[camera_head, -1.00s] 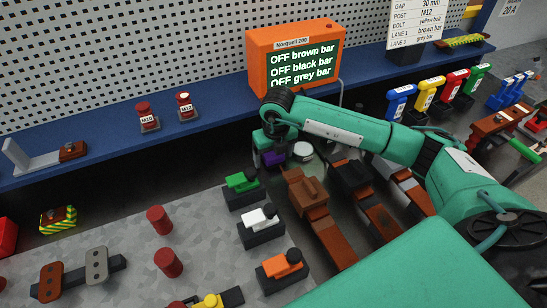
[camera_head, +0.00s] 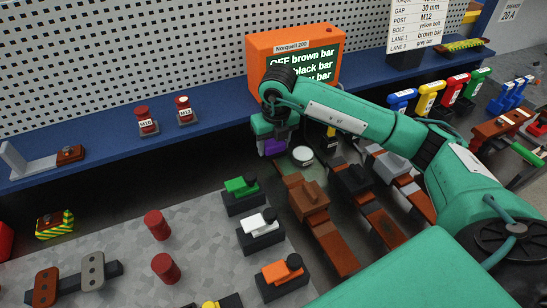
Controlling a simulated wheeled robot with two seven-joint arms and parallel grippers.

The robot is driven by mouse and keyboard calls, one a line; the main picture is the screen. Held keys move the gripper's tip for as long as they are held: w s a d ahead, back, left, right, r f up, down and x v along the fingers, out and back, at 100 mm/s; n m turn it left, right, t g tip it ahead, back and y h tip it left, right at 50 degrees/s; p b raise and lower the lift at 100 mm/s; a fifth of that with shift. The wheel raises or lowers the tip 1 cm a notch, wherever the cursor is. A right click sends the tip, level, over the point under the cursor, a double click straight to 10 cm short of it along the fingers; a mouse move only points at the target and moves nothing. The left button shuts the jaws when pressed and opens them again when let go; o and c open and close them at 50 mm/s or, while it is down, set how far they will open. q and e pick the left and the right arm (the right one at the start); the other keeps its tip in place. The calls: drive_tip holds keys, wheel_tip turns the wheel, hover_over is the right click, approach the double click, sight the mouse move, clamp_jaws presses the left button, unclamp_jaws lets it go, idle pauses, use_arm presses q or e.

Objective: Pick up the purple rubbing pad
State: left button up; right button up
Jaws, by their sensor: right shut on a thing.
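The purple rubbing pad (camera_head: 273,146) is held in my right gripper (camera_head: 272,138), whose jaws are shut on it. The gripper points down near the blue shelf edge, behind the green-topped pad. The pad is partly hidden by the gripper. It appears raised above the dark surface, but its exact height is hard to tell. My left gripper is not in view.
Green (camera_head: 242,186), white (camera_head: 259,222) and orange (camera_head: 281,271) pads sit on black holders in front. Brown (camera_head: 308,196) and black (camera_head: 352,178) blocks on bars stand to the right. An orange monitor (camera_head: 262,50) is behind my arm.

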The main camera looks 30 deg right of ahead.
sight(273, 141)
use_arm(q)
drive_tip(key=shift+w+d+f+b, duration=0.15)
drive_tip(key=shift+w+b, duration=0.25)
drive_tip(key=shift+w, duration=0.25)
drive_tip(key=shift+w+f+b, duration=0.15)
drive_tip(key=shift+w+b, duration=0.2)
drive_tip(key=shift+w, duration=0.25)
use_arm(e)
wheel_tip(273, 141, up, 14)
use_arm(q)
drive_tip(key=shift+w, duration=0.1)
use_arm(e)
drive_tip(key=shift+f, duration=0.1)
